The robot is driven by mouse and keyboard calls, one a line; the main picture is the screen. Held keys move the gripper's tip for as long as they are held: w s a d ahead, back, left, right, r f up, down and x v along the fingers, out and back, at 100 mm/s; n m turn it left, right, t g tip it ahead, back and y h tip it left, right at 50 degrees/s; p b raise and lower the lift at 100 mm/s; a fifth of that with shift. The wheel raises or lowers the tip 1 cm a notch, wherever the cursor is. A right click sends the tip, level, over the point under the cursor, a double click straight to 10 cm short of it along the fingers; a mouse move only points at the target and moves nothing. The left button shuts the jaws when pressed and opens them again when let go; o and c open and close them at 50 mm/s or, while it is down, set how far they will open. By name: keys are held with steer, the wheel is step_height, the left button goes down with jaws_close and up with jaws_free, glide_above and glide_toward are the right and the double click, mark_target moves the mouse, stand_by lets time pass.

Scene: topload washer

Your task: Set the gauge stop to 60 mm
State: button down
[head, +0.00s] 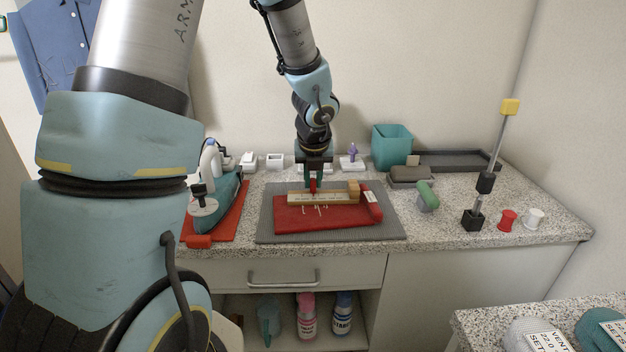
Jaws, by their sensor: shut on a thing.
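The gauge (330,198) is a pale, ruler-like bar with a wooden block at its right end. It lies along the back of a red pad (320,222). A small red piece, which looks like the gauge stop (313,188), stands on the bar left of its middle. My gripper (313,181) reaches down from behind and is shut on this red stop. The scale marks are too small to read, so the stop's setting cannot be told. The gripper hides part of the stop.
A grey mat (265,228) lies under the red pad. An iron (217,195) stands at left on an orange-red mat. A green-handled tool (427,197) and a dark stand (474,217) are at right. A teal bin (391,146) stands behind. The front counter edge is clear.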

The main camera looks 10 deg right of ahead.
steer(key=shift+s+d+p, duration=0.15)
steer(key=shift+d+p, duration=0.2)
steer(key=shift+d, duration=0.3)
steer(key=c, duration=0.8)
jaws_free()
steer(key=p+v, duration=0.2)
steer(key=v, duration=0.8)
steer(key=shift+r, duration=0.4)
steer(key=shift+s, duration=0.1)
